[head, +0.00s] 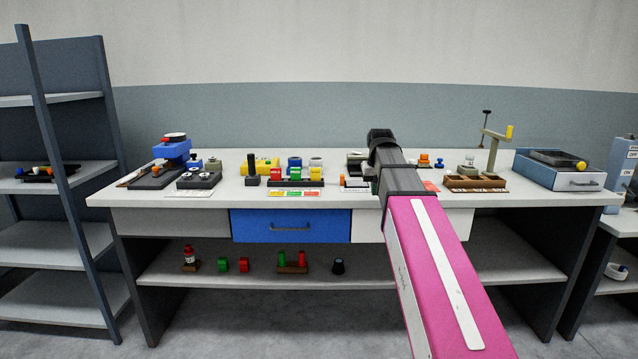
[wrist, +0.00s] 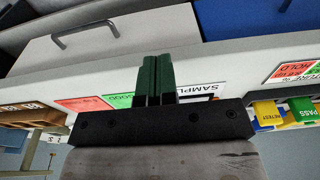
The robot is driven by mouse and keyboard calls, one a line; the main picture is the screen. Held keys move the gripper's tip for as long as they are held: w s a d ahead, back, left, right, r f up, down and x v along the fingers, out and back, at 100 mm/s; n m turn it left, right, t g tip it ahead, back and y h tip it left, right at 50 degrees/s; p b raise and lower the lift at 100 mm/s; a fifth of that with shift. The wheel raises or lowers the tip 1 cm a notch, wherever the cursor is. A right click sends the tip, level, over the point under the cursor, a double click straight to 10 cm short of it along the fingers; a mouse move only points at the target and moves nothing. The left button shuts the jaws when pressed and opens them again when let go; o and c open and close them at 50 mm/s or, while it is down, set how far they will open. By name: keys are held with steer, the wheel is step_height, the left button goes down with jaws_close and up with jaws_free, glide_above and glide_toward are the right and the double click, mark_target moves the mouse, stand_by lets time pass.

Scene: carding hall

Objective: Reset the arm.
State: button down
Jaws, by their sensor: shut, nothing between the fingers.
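My gripper shows in the wrist view as two dark green fingers (wrist: 156,62) side by side on a black mount. They are shut together with nothing between them. The fingers stand out against the bench's front edge and a white drawer front. In the head view my pink arm reaches forward from the lower right over the bench (head: 222,192). Its dark end is above the right-middle of the bench top. The fingers are hidden in that view by the arm.
A blue drawer (head: 291,226) is closed under the bench top. A shelf rack (head: 60,234) stands left. A grey-blue box (head: 570,176) sits at the right end.

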steer(key=s+f, duration=0.6)
steer(key=f, duration=0.5)
steer(key=s+f+g, duration=0.1)
steer(key=s+f, duration=0.6)
steer(key=f, duration=0.5)
steer(key=s+f, duration=0.7)
steer(key=f, duration=0.5)
steer(key=shift+f, duration=0.15)
